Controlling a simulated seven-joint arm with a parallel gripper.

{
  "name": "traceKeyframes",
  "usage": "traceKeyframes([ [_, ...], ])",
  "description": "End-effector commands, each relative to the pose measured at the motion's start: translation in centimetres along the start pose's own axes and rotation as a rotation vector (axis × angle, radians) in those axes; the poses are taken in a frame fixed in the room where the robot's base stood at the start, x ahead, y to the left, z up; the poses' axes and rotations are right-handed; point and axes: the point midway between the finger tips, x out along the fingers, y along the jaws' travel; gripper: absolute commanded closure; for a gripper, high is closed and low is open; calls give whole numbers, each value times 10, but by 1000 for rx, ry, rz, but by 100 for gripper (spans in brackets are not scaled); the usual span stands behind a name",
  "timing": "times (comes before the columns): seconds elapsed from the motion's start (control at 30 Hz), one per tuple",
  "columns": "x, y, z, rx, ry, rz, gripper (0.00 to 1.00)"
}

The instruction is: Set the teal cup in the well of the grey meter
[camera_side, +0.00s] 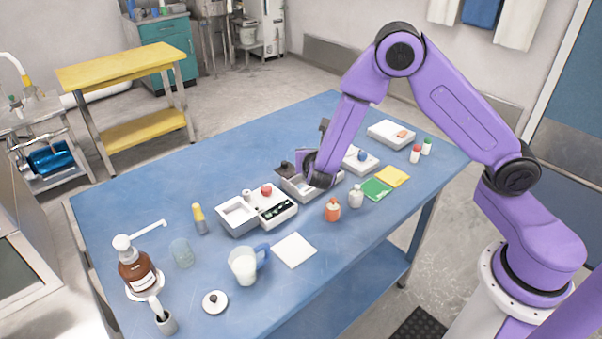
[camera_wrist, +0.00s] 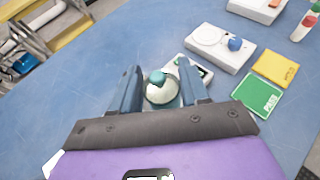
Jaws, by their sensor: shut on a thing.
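My gripper (camera_wrist: 161,84) is shut on the teal cup (camera_wrist: 163,103), with one dark blue finger on each side. The cup has a pale round top with a teal knob. In the side view my gripper (camera_side: 314,180) is low at a pale grey box (camera_side: 296,189), which seems to be the grey meter, and the cup cannot be made out there. In the wrist view a pale unit with a dark display (camera_wrist: 204,73) shows just beyond the cup, partly covered by it and my fingers. The well is hidden, and I cannot tell whether the cup touches it.
A white box with a blue knob (camera_side: 361,155) stands to the right. Green (camera_side: 376,189) and yellow (camera_side: 393,176) cards lie near it. A white unit with a red knob (camera_side: 268,207) is close on the left. Orange (camera_side: 332,209) and white (camera_side: 356,196) bottles stand in front.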

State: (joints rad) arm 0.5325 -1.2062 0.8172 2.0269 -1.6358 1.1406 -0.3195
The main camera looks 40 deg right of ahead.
Motion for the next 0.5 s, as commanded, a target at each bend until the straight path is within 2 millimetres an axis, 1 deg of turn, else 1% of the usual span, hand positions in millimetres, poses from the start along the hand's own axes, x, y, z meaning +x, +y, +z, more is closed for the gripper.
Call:
traceKeyframes([
  [0.03, 9, 4, -6, -2, 1, -4, 100],
  [0.2, 32, 18, -24, -2, 1, -2, 100],
  [0.33, 44, 25, -33, 0, 1, -2, 100],
  [0.5, 51, 30, -38, 0, 1, -2, 100],
])
